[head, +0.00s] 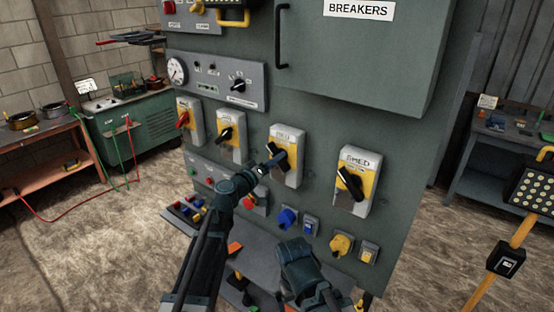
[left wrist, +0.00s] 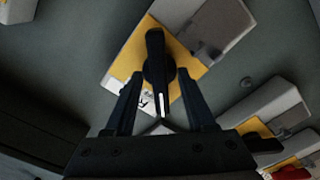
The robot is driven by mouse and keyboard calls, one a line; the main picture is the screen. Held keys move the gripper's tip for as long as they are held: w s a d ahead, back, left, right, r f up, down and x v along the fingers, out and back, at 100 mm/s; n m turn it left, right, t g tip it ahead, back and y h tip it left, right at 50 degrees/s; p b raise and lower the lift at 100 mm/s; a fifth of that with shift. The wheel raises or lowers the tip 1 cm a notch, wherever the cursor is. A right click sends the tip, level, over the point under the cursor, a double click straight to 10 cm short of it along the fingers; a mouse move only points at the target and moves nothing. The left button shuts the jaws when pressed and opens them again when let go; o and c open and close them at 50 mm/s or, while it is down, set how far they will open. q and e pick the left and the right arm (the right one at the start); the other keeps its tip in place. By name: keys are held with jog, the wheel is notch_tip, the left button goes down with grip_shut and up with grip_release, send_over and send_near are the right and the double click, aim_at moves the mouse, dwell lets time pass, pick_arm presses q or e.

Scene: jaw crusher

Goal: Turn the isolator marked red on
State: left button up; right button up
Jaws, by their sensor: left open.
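A row of isolators with yellow plates runs across the grey-green cabinet in the head view. The third from the left (head: 294,173) has a black handle; its label is small and looks like "RED", but I cannot read it surely. My left gripper (head: 272,165) is at this isolator. In the left wrist view its open fingers (left wrist: 158,85) stand either side of the black handle (left wrist: 156,55), with gaps showing. Contact is not visible. The rightmost isolator (head: 353,184) also has a black handle, turned diagonally. My right arm's dark end (head: 297,262) is low in front of the cabinet; its fingers are not distinguishable.
The leftmost isolator (head: 183,119) has a red handle, the second (head: 227,134) a black one. Below are blue (head: 288,218) and yellow (head: 342,244) sockets. A gauge panel (head: 215,82) is above. A yellow post (head: 490,262) stands at the right.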

pick_arm(q)
jog(key=shift+x, duration=0.8)
grip_shut()
